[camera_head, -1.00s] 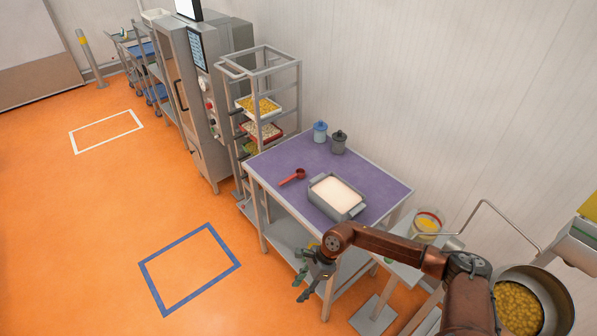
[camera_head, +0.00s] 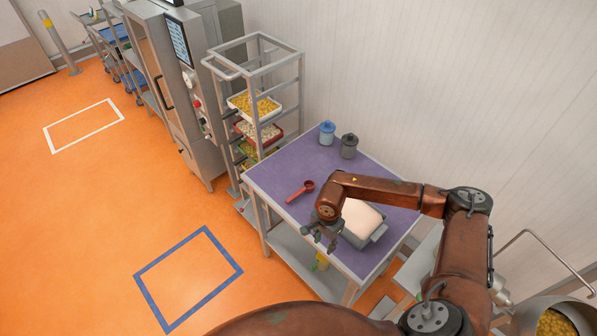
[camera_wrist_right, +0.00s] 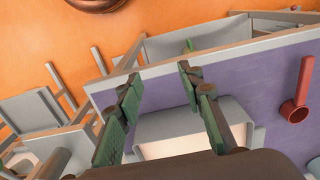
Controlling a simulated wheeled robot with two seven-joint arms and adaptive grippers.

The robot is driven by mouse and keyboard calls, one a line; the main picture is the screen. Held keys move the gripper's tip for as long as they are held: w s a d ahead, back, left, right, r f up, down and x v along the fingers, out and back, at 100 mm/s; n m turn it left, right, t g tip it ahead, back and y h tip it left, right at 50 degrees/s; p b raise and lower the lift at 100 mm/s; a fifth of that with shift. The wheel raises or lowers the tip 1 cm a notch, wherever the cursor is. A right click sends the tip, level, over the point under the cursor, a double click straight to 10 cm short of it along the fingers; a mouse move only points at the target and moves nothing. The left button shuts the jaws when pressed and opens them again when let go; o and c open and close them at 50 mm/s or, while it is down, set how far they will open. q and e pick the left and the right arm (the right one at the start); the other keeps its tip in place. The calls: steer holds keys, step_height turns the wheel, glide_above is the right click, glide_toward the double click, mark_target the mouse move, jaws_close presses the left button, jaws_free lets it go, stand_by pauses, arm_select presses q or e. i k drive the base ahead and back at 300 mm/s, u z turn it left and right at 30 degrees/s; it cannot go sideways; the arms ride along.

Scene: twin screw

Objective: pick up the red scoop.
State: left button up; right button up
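The red scoop (camera_head: 300,191) lies on the purple tabletop (camera_head: 278,172), its round cup towards the back right and its handle towards the front left. In the right wrist view the scoop (camera_wrist_right: 297,98) is at the right edge, clear of the fingers. My right gripper (camera_head: 324,238) is above the table's front edge, to the right and front of the scoop, empty. In the wrist view its green fingers (camera_wrist_right: 158,78) are spread apart with nothing between them. My left gripper is not in view.
A grey tub (camera_head: 376,236) of white contents stands right of the scoop, partly hidden by my right arm. A blue jar (camera_head: 327,133) and a grey jar (camera_head: 349,146) stand at the back. A rack (camera_head: 270,82) with food trays stands beyond the table's left end.

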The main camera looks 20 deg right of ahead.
mark_target(308, 185)
steer(key=i, duration=0.95)
